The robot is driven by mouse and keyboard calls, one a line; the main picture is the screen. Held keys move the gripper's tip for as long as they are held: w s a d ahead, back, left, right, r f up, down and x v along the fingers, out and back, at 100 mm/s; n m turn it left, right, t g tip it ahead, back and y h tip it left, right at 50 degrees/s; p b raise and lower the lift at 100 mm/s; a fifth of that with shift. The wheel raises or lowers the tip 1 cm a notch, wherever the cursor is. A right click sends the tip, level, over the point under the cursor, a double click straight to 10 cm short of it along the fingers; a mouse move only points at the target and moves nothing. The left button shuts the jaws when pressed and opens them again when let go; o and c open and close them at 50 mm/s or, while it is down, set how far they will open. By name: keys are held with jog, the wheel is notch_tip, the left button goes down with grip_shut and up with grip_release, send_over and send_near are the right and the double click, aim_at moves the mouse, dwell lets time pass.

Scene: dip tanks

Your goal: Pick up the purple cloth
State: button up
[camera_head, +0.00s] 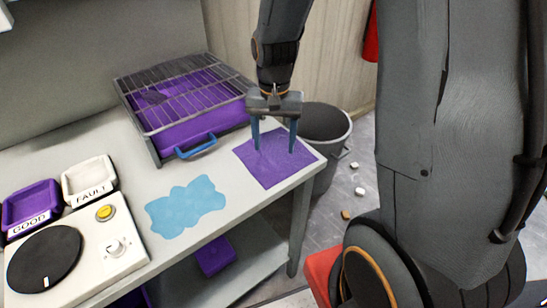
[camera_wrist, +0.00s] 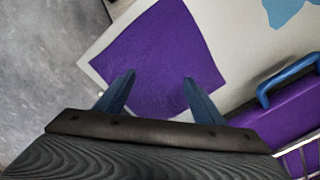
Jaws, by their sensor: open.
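The purple cloth (camera_head: 278,160) lies flat near the right end of the white table (camera_head: 195,165). In the wrist view the cloth (camera_wrist: 155,55) spreads between and beyond my fingertips. My gripper (camera_head: 274,146) points down over the cloth with its two blue fingers apart, and nothing is between them. It also shows in the wrist view (camera_wrist: 158,78). I cannot tell whether the fingertips touch the cloth.
A purple tank (camera_head: 190,130) with a wire rack and blue handle (camera_head: 196,146) stands left of the cloth. A blue puddle-like patch (camera_head: 186,206) lies in front. GOOD (camera_head: 30,207) and FAULT (camera_head: 88,180) trays are at left. A grey bin (camera_head: 328,148) stands beyond the table's right edge.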

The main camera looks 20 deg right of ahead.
jog(key=shift+f, duration=0.5)
jog(key=shift+c, duration=0.5)
jog(key=shift+f, duration=0.1)
grip_shut()
notch_tip(320, 180, up, 12)
jog(key=p, duration=0.9)
jog(key=shift+p, duration=0.4)
